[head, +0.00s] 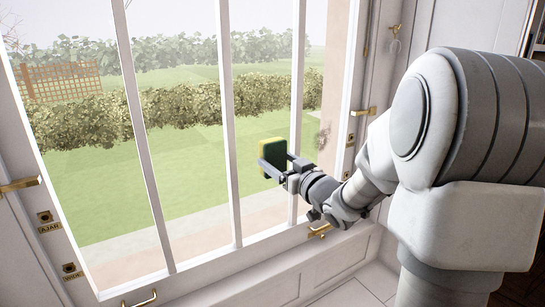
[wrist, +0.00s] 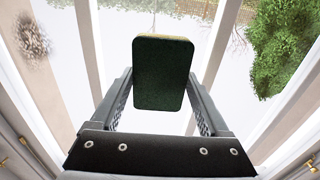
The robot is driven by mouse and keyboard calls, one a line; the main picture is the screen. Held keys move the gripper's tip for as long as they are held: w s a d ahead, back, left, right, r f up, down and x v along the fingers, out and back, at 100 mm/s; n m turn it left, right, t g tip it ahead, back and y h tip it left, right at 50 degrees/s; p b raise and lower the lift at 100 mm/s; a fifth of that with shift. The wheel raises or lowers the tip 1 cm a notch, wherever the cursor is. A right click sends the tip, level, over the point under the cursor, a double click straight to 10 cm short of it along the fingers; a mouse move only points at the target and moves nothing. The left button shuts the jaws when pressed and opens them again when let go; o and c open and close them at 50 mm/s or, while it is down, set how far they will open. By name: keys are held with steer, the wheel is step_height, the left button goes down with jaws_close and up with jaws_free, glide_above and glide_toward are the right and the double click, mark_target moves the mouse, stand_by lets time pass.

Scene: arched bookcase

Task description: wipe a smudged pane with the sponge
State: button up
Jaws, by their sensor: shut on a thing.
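A sponge (head: 270,156) with a dark green face and yellow edges is held between the fingers of my gripper (head: 273,165). In the wrist view the sponge (wrist: 163,85) stands upright between the two fingers of my gripper (wrist: 160,78), its green face toward the camera. A dark speckled smudge (head: 322,136) shows on the narrow rightmost pane, right of the sponge and beyond a white bar. In the wrist view the smudge (wrist: 32,38) is at the upper left. The sponge appears in front of the pane left of that bar; I cannot tell whether it touches glass.
White vertical bars (head: 228,130) divide the tall window. Brass handles (head: 318,230) and catches (head: 363,111) stick out along the frame. A sill (head: 270,275) runs below. Brass labels (head: 49,228) sit at the lower left. A hedge and lawn lie outside.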

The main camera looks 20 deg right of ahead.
steer(key=shift+s+d, duration=0.2)
steer(key=shift+s, duration=0.8)
steer(key=shift+s+d+p, duration=0.15)
steer(key=shift+s, duration=0.6)
steer(key=shift+s+d+p, duration=0.15)
steer(key=shift+s, duration=0.6)
